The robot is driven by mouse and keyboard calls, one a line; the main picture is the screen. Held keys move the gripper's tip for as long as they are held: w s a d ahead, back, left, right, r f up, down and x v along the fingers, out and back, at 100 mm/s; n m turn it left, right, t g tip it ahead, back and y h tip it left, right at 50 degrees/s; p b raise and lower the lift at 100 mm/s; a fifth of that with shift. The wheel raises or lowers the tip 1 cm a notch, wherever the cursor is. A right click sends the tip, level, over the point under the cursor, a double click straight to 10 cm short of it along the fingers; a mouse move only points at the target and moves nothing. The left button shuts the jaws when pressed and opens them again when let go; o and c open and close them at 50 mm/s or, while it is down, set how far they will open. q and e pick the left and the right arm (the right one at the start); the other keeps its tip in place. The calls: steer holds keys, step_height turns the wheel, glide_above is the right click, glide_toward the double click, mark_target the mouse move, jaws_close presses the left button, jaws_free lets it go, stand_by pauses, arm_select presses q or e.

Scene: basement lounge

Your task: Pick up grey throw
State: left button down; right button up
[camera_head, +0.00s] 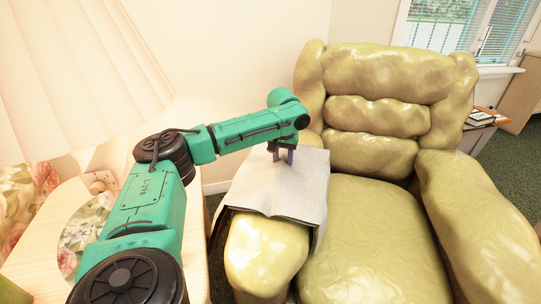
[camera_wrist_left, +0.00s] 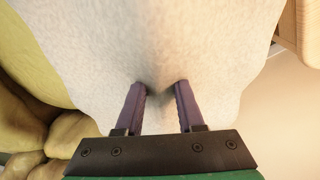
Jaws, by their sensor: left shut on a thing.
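The grey throw (camera_head: 275,184) lies draped over the left armrest of the yellow-green armchair (camera_head: 370,235), hanging down on both sides. My left gripper (camera_head: 283,157) comes down onto the far part of the throw. In the left wrist view the throw (camera_wrist_left: 190,45) fills most of the picture, with a raised fold between the two purple fingers of my left gripper (camera_wrist_left: 159,92). The gripper is shut on that fold. The fold's inner part is hidden in shadow. My right gripper is not in view.
A wooden side table (camera_head: 45,235) with a lamp (camera_head: 70,75) stands at the left, beside my arm. The armchair's backrest (camera_head: 385,85) rises behind the throw. Books (camera_head: 482,117) lie on a surface at the far right. The seat is clear.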

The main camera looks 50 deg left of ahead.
mark_target(294, 168)
arm_select(q)
steer(key=shift+r, duration=0.2)
steer(key=shift+w+d+r+p, duration=0.1)
steer(key=shift+w+r+p, duration=0.1)
steer(key=shift+r+p, duration=0.35)
steer(key=w+d, duration=0.1)
steer(key=w, duration=0.2)
steer(key=shift+d+p, duration=0.35)
steer(key=shift+w+r, duration=0.25)
steer(key=shift+r, duration=0.35)
step_height(294, 168, up, 12)
steer(key=p, duration=0.3)
steer(key=shift+s+r, duration=0.15)
steer(key=shift+r, duration=0.05)
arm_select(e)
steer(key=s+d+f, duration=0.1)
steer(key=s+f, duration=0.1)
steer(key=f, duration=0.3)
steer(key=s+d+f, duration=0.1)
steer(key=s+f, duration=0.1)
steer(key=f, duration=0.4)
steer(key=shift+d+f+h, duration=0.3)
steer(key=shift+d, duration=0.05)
